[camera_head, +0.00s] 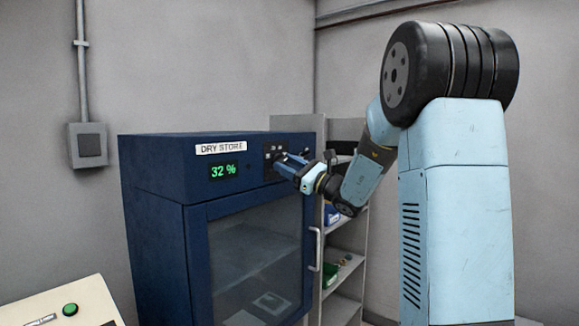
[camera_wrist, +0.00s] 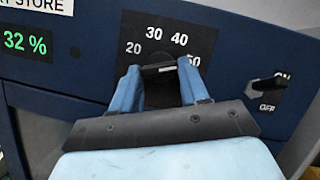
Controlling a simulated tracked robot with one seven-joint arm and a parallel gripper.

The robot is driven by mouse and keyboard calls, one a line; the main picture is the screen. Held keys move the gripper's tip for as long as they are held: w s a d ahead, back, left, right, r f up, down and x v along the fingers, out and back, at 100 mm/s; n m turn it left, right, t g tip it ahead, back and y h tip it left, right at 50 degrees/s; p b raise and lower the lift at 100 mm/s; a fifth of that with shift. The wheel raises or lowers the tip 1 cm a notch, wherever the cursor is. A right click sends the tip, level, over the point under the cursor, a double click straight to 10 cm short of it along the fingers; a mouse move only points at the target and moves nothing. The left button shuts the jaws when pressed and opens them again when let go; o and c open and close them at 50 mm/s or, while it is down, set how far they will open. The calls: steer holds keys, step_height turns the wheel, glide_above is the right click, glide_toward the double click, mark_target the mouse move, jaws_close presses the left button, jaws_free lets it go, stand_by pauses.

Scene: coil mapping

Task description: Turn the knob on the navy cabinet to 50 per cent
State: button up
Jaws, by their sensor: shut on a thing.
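The navy cabinet (camera_head: 155,200) stands against the wall, labelled DRY STORE. Its green display (camera_head: 224,171) reads 32 %, and the display also shows in the wrist view (camera_wrist: 26,42). The black knob (camera_wrist: 160,72) sits on a dark dial plate with the marks 20, 30, 40 and 50. A pale line on the knob lies below the 30 and 40 marks. My gripper (camera_wrist: 160,88) has its blue fingers on both sides of the knob, shut on it. In the head view my gripper (camera_head: 284,165) reaches the cabinet's upper right front and hides most of the knob.
An ON/OFF switch (camera_wrist: 267,92) sits right of the dial in the wrist view. The cabinet's glass door (camera_head: 250,255) has a vertical handle (camera_head: 314,250) at its right edge. Grey shelves (camera_head: 345,275) with small bins stand behind. A pale panel with a green button (camera_head: 70,309) is at lower left.

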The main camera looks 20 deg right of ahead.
stand_by(0.3)
steer(key=o, duration=1.1)
steer(key=shift+w, duration=0.1)
steer(key=shift+c, duration=0.2)
steer(key=shift+d, duration=0.1)
steer(key=v, duration=1.3)
steer(key=shift+s+f, duration=0.3)
